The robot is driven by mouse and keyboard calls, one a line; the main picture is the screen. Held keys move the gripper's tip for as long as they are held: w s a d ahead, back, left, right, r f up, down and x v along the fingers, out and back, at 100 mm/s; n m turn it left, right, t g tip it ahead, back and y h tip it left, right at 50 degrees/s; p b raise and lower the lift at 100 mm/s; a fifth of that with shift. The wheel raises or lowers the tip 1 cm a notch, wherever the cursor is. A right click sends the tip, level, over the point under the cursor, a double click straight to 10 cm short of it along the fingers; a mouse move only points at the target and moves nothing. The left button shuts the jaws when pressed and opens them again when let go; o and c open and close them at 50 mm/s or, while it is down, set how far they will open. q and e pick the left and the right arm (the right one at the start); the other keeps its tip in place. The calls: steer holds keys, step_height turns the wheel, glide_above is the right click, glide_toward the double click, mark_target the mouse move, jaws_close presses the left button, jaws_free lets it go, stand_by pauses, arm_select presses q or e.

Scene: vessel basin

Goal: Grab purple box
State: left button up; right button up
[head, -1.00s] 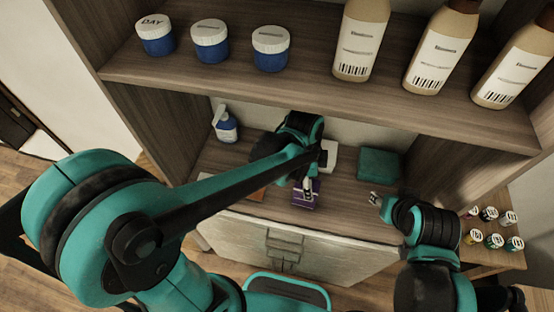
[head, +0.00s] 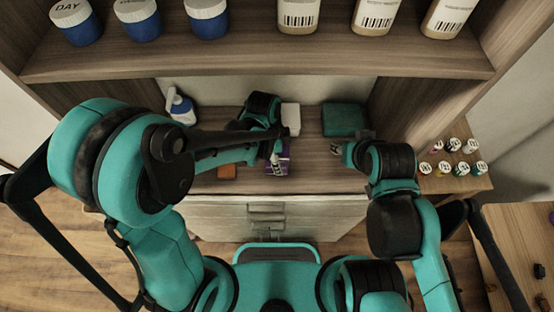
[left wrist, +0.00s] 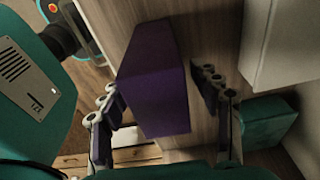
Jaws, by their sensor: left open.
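The purple box (head: 284,163) sits on the wooden lower shelf near its front edge, partly covered by my left gripper in the head view. My left gripper (head: 277,152) is open at the box. In the left wrist view the purple box (left wrist: 150,85) lies between the two spread fingers of my left gripper (left wrist: 157,92). A gap shows between the box and the right finger; the left finger is close to the box, and I cannot tell whether it touches. My right gripper (head: 338,148) is over the shelf to the right of the box, too small to read.
A white box (head: 291,118) and a teal box (head: 344,119) stand behind on the shelf. An orange item (head: 227,171) and a blue-white bottle (head: 181,106) are to the left. The upper shelf (head: 250,63) with jars and bottles overhangs. A drawer front (head: 310,217) is below.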

arm_select(q)
steer(key=c, duration=1.4)
steer(key=shift+o, duration=0.2)
steer(key=shift+r, duration=0.15)
